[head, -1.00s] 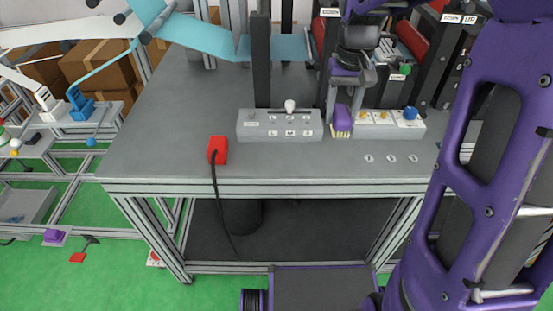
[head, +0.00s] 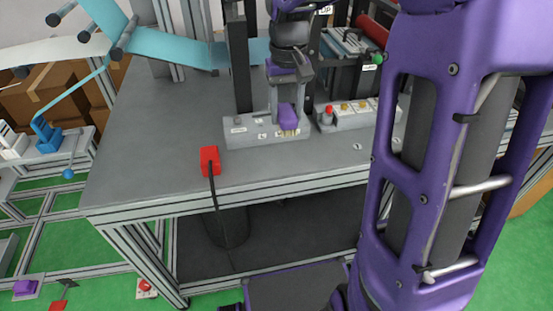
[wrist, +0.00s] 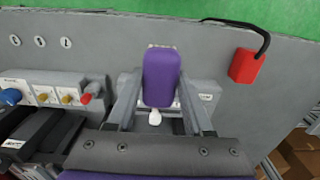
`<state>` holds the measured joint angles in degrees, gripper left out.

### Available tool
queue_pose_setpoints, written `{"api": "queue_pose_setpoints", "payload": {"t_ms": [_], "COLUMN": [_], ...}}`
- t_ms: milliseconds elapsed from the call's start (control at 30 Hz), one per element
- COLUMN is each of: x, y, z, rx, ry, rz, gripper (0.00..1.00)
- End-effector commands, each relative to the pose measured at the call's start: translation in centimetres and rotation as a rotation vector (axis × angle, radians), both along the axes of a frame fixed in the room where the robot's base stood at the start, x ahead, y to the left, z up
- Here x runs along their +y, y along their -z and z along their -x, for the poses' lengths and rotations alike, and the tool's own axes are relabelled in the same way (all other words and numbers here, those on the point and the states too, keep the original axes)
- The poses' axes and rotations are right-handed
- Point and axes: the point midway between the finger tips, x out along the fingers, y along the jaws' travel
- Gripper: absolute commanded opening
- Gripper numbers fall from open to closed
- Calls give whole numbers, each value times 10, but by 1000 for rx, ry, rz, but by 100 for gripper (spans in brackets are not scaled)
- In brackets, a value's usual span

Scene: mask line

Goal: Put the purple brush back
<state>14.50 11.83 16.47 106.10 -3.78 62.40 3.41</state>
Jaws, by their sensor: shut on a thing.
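The purple brush (head: 288,117), with pale bristles at its lower end, hangs from my gripper (head: 289,97). My gripper is shut on it, with one finger on each side. In the head view the brush is in front of the right part of the left grey control box (head: 240,132), above the table; I cannot tell whether it touches the box. In the wrist view the brush (wrist: 160,75) sits between the fingers, with a white knob of the box just below it in the picture.
A red box with a black cable (head: 209,160) sits at the table's (head: 150,150) front left. A second control box (head: 350,117) with red and yellow knobs stands to the right. A dark upright post (head: 239,65) stands behind. The table's left part is clear.

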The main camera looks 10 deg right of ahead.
Motion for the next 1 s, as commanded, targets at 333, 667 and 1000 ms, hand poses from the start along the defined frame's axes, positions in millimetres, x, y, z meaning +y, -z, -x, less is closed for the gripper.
{"api": "queue_pose_setpoints", "payload": {"t_ms": [333, 667, 1000], "x": [0, 0, 0], "y": [48, 94, 100], "z": [1, 0, 0], "rx": [3, 2, 0], "ry": [-1, 0, -1], "rz": [0, 0, 0], "gripper": [0, 0, 0]}}
